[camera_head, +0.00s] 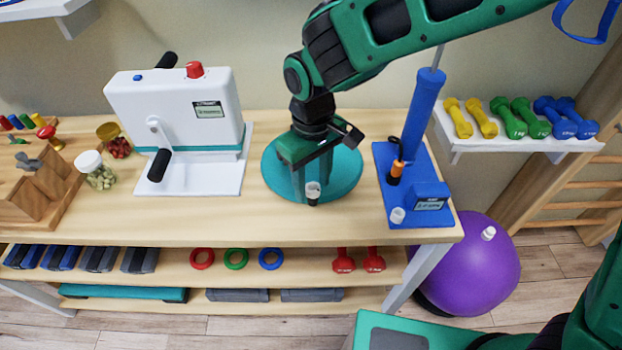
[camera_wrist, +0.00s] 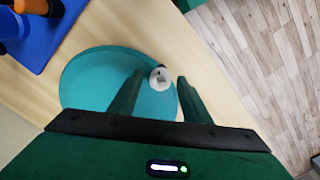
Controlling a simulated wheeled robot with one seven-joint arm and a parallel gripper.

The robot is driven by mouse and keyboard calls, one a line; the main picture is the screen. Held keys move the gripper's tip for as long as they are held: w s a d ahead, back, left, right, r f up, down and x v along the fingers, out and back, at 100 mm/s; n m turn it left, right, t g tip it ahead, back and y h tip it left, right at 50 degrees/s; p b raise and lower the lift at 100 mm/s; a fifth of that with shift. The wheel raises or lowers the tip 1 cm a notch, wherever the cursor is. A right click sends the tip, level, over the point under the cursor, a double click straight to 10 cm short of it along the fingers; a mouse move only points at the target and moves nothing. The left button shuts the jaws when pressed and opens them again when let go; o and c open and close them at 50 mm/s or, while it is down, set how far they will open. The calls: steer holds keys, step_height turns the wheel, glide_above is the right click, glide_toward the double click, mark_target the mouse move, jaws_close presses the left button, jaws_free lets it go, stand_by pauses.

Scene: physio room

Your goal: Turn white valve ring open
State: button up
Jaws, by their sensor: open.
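A teal round disc (camera_head: 350,181) lies flat on the wooden table. A small white valve ring (camera_head: 313,189) with a dark part shows at its front edge. My gripper (camera_head: 308,176) points down over the disc, its fingers close to the ring. In the wrist view my gripper (camera_wrist: 161,76) is open, and the white ring (camera_wrist: 159,82) shows between the two fingertips, with a gap on either side. The teal disc (camera_wrist: 90,85) lies beneath. I cannot tell whether the fingers are level with the ring or above it. Nothing is held.
A blue hand pump (camera_head: 418,120) stands right of the disc, with a small white ring (camera_head: 397,215) on its base. A white crank machine (camera_head: 180,105) stands left. A purple ball (camera_head: 465,270) is on the floor. Dumbbells (camera_head: 510,120) rest on a wall shelf.

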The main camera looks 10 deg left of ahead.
step_height(320, 180, up, 8)
stand_by(0.5)
steer(key=shift+w, duration=0.1)
